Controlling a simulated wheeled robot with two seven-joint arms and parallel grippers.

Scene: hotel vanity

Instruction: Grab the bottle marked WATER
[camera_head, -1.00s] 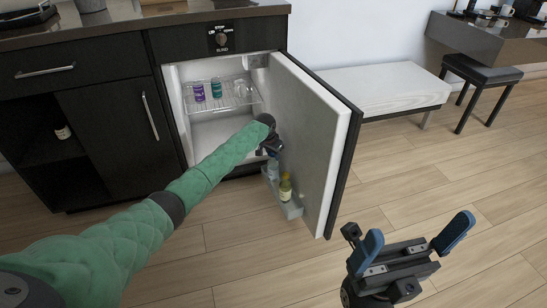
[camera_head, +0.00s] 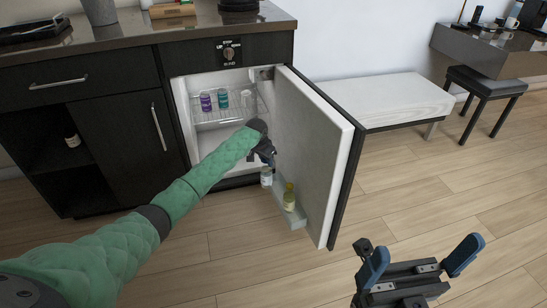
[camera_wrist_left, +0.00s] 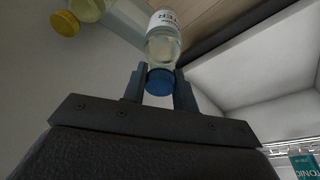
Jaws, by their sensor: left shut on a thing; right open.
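The clear bottle with a blue cap (camera_wrist_left: 161,82) is between my left gripper's fingers (camera_wrist_left: 160,78) in the left wrist view. Its white label shows letters ending in "TER", upside down; the rest is turned away. In the head view the bottle (camera_head: 266,178) is just below my left gripper (camera_head: 266,158), by the inner side of the open fridge door. My left gripper is shut on it near the cap. I cannot tell whether its base touches the door shelf (camera_head: 297,222). My right gripper (camera_head: 420,262) is open and empty over the floor.
A yellowish bottle (camera_head: 289,199) stands in the door shelf; its yellow cap shows in the wrist view (camera_wrist_left: 65,23). Purple (camera_head: 206,102) and teal (camera_head: 223,98) cans are on the wire rack. The open door (camera_head: 312,150) bounds the right side. A white bench (camera_head: 395,98) stands beyond.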

